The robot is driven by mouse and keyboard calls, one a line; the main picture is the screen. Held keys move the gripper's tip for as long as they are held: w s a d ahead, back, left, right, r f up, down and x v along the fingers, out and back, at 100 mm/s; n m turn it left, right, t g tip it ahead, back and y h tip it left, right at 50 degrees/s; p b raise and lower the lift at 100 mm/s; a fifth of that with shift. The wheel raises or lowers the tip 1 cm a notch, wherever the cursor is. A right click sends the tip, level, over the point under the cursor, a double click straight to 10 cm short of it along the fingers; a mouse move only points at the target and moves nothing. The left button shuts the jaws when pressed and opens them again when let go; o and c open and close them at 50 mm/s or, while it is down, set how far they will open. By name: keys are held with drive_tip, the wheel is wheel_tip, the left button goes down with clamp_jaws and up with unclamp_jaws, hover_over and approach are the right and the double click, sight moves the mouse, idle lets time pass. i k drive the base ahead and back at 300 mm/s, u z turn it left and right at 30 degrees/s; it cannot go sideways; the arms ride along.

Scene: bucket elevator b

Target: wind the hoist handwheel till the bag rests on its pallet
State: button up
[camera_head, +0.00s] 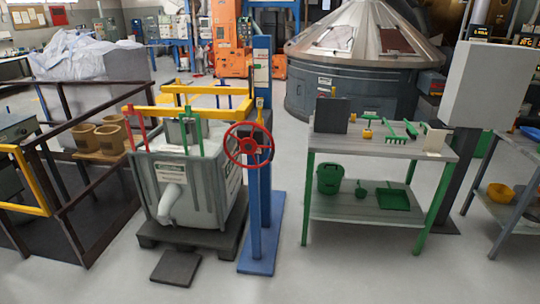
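The red handwheel (248,145) is mounted on the blue hoist post (258,185), facing me in the middle of the head view. A yellow lifting frame (190,97) reaches left from the post, above the pale grey bag (165,172). The bag has a label, a spout hanging at its front, and green and red uprights at its top. Its bottom is directly over the dark pallet (222,242); I cannot tell whether they touch. My gripper is not in view.
A dark plate (176,268) lies on the floor before the pallet. Brown railings (95,215) stand left. A workbench (385,146) with green tools stands right. The blue post's base (262,262) extends forward. Grey floor is clear in front.

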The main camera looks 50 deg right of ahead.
sight(249, 146)
drive_tip(key=z, duration=0.05)
drive_tip(key=i, duration=1)
drive_tip(key=u, duration=0.05)
